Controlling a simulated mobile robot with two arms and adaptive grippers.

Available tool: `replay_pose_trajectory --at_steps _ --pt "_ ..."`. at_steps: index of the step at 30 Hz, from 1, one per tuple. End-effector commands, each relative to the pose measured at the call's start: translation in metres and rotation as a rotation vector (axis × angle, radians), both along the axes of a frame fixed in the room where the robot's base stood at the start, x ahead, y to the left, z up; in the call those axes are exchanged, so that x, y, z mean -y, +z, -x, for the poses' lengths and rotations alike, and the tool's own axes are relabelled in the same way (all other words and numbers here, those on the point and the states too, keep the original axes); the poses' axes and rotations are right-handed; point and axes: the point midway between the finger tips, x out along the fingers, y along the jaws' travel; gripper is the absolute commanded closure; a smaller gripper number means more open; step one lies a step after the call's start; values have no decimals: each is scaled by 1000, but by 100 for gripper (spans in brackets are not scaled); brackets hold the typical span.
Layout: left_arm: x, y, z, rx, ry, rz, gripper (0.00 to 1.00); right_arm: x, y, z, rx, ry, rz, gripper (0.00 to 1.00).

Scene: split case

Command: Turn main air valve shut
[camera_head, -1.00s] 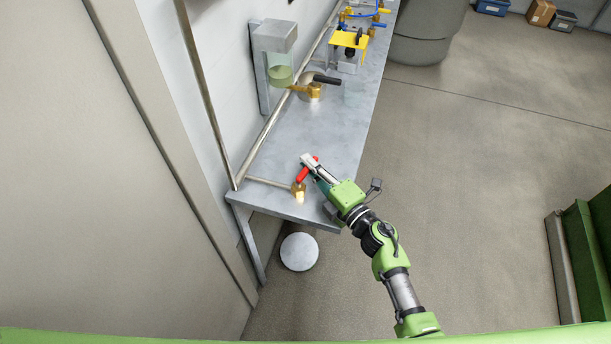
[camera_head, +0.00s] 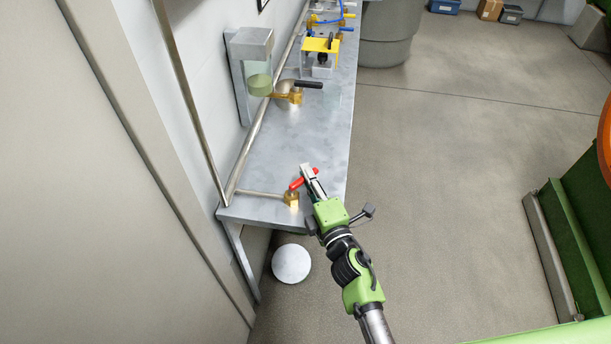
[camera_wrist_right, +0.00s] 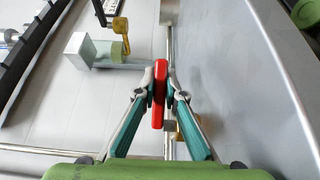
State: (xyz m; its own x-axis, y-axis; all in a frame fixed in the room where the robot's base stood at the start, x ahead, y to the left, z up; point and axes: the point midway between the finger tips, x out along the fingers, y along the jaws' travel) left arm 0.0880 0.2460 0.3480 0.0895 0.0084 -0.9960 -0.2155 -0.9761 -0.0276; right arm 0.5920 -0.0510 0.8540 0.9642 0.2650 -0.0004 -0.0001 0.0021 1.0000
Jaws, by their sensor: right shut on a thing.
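The main air valve is a brass body (camera_head: 291,199) with a red lever handle (camera_head: 296,184), at the near end of the grey bench. A thin pipe (camera_head: 258,193) enters the body from the left. The lever points up and right in the head view, at a slant to that pipe. My right gripper (camera_head: 309,174) is shut on the lever. In the right wrist view the red lever (camera_wrist_right: 159,92) stands between the two fingertips (camera_wrist_right: 160,83), and the brass body is partly hidden behind a finger. My left gripper is not in view.
A long pipe runs along the wall. A round white disc (camera_head: 291,263) is below the bench.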

Motion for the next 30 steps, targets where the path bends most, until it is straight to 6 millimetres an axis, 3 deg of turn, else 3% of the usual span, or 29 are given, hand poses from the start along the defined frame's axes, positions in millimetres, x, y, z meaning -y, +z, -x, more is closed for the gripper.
replay_pose_trajectory --at_steps 6,7,9,20,23,30 --pt "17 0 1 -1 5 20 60 0 -2 0 -3 0 -1 100" --pt "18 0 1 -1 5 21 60 0 -1 0 -2 1 -1 82" --pt "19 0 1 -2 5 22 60 0 -1 0 -2 1 -1 72" --pt "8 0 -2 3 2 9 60 0 -1 3 -1 1 -2 72" --pt "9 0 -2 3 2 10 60 3 -1 12 -1 1 -2 72" --pt "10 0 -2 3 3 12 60 16 -2 58 -6 0 -2 72"
